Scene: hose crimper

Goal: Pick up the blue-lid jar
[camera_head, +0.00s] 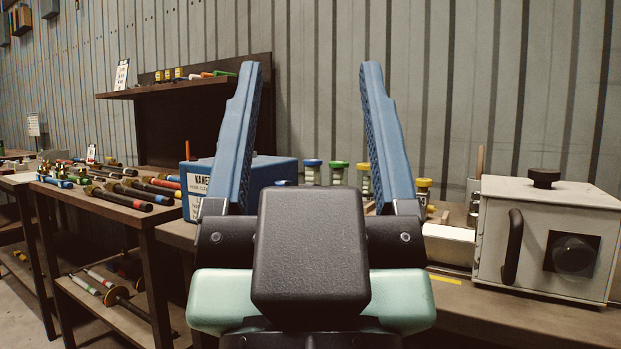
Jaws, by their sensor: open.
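The blue-lid jar (312,173) stands on the workbench, between my gripper's two fingers in the picture and some way beyond them. Its blue lid and part of its clear body show; its base is hidden behind my gripper. My gripper (312,75) is open and empty, with its blue fingers spread wide and pointing up in the picture. It is apart from the jar. A green-lid jar (338,173) stands just right of it, with a yellow-lid jar (363,180) partly behind my right finger.
Another yellow-lid jar (423,190) stands right of my gripper. A white machine (545,235) with a black handle stands at the right. A blue box (200,180) is left of the jars. Hoses (145,192) cover the left table. A shelf (170,89) hangs behind.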

